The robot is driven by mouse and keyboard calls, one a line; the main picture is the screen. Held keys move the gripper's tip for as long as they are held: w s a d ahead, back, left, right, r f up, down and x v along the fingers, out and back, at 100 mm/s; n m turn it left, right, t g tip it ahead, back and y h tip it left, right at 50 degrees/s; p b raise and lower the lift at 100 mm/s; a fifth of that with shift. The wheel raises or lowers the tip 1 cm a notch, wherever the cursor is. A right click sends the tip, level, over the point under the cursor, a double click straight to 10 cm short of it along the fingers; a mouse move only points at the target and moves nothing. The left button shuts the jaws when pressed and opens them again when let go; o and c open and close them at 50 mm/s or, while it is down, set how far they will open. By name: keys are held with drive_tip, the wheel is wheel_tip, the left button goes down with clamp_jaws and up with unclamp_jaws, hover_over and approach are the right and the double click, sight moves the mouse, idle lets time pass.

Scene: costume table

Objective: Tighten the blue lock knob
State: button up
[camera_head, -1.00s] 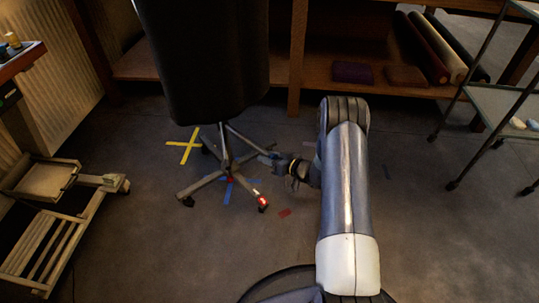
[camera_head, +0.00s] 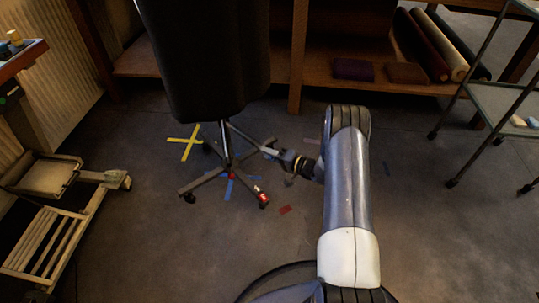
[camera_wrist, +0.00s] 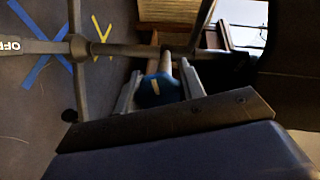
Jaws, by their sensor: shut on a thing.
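The blue lock knob (camera_wrist: 158,92) is in the wrist view, with a short pale mark on its face. It sits between the two fingers of my gripper (camera_wrist: 160,88), which is shut on it. A metal tube of the stand runs just behind the knob. In the head view my gripper (camera_head: 275,152) is low at the right side of the wheeled stand (camera_head: 226,145). The knob is too small and covered to make out there.
The stand carries a large dark form (camera_head: 203,55). Blue tape (camera_head: 229,189) and yellow tape (camera_head: 184,141) mark the floor. A wooden frame on casters (camera_head: 95,205) is at left, a metal cart (camera_head: 500,105) at right. A shelf (camera_head: 200,63) stands behind.

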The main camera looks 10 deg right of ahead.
drive_tip(key=shift+m+y, duration=0.3)
drive_tip(key=shift+m, duration=1.1)
drive_tip(key=o, duration=1)
drive_tip(key=shift+d+r, duration=0.1)
drive_tip(key=p+v, duration=0.1)
drive_tip(key=v, duration=0.6)
drive_tip(key=p+v, duration=0.1)
drive_tip(key=v, duration=0.2)
drive_tip(key=shift+s+d+f+p, duration=0.2)
drive_tip(key=shift+s+f+p, duration=0.05)
drive_tip(key=shift+s+p, duration=0.1)
